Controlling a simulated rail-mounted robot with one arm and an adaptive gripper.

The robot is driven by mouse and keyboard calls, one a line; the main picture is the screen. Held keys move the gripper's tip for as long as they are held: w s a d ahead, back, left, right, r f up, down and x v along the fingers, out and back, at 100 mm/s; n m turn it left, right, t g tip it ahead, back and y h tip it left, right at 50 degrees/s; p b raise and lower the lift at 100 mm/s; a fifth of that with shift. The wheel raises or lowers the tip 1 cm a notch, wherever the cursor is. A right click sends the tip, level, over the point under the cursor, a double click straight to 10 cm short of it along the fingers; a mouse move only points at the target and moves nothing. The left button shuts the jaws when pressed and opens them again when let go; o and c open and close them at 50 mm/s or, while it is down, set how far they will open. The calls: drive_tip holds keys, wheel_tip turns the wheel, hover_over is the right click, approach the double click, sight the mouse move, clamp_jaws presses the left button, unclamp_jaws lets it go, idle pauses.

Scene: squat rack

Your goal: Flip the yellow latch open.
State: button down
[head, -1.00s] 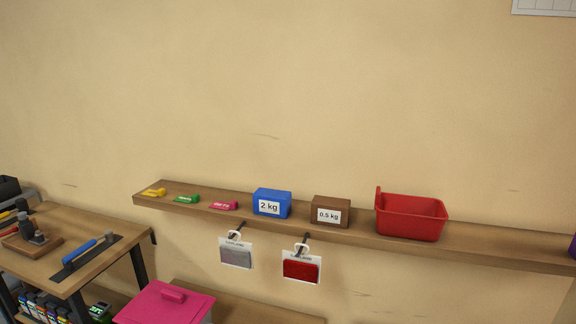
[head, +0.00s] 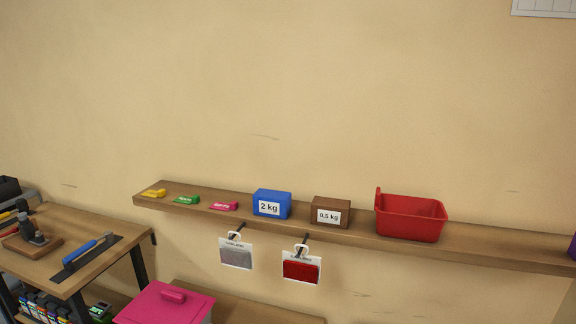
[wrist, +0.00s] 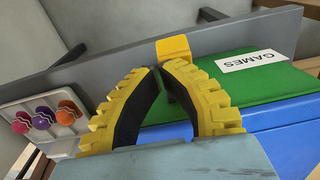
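In the wrist view a small yellow block (wrist: 173,48), which looks like the yellow latch, sits on the edge of a long grey bar (wrist: 100,75). My gripper (wrist: 161,68), with yellow ridged fingers and black pads, has its tips together just in front of the block. It looks shut with nothing between the tips; I cannot tell whether they touch the block. The gripper is not seen in the head view.
A green box labelled GAMES (wrist: 245,92) and a blue surface (wrist: 285,135) lie right of the fingers. A pale panel with coloured knobs (wrist: 45,118) is at left. In the head view the wall shelf (head: 480,245) holds blocks and a red bin (head: 410,218).

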wheel_tip(320, 180, up, 7)
drive_tip(key=p, duration=0.7)
idle(0.5)
